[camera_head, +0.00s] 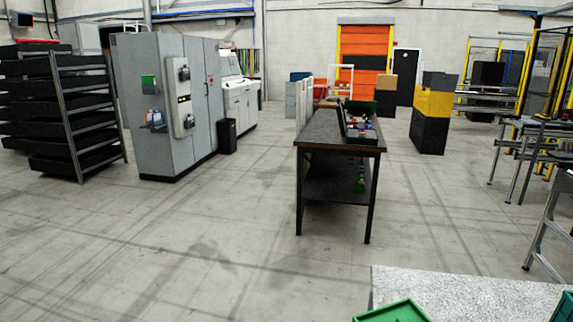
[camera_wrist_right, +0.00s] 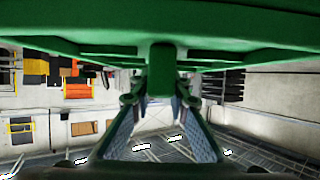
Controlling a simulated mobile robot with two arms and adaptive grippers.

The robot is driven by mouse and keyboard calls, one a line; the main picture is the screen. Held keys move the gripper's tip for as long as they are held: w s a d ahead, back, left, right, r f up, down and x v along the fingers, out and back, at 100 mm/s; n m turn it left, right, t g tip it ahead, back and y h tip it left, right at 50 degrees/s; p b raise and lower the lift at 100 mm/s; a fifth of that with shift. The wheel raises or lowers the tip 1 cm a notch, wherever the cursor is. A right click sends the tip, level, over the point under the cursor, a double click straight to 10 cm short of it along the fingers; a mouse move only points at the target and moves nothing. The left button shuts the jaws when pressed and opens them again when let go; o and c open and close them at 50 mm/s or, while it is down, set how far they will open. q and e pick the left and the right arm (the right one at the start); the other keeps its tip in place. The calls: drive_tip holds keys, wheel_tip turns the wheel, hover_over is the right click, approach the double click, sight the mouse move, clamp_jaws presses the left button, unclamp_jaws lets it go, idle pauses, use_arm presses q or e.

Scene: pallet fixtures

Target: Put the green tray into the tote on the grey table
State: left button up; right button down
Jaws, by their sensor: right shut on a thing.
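The green tray (camera_wrist_right: 160,28) spans the top of the right wrist view, close to the camera. My right gripper (camera_wrist_right: 160,92) is shut on a part of its edge. In the head view, a green corner (camera_head: 395,312) shows at the bottom edge, in front of or over the grey table (camera_head: 470,290); it looks like the held tray, mostly cut off. Another green edge (camera_head: 564,308) shows at the far right on the table, perhaps the tote; its inside is hidden. My left gripper is in neither view.
The visible part of the grey table top between the two green things is bare. A dark workbench (camera_head: 325,135) with small coloured parts stands farther off. A metal stand (camera_head: 548,225) is at the right. The floor at left is open.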

drive_tip(key=s+a+n+g+y, duration=0.1)
drive_tip(key=s+a+n+y, duration=0.1)
drive_tip(key=s+a+n+g+y, duration=0.1)
drive_tip(key=s+a+n+y, duration=0.1)
drive_tip(key=shift+s+g, duration=0.2)
drive_tip(key=shift+g, duration=0.1)
drive_tip(key=s+a+r+n+g+y, duration=0.2)
drive_tip(key=s+a+r+n, duration=0.1)
drive_tip(key=s+r, duration=0.1)
drive_tip(key=shift+y, duration=0.4)
drive_tip(key=shift+s+d, duration=0.1)
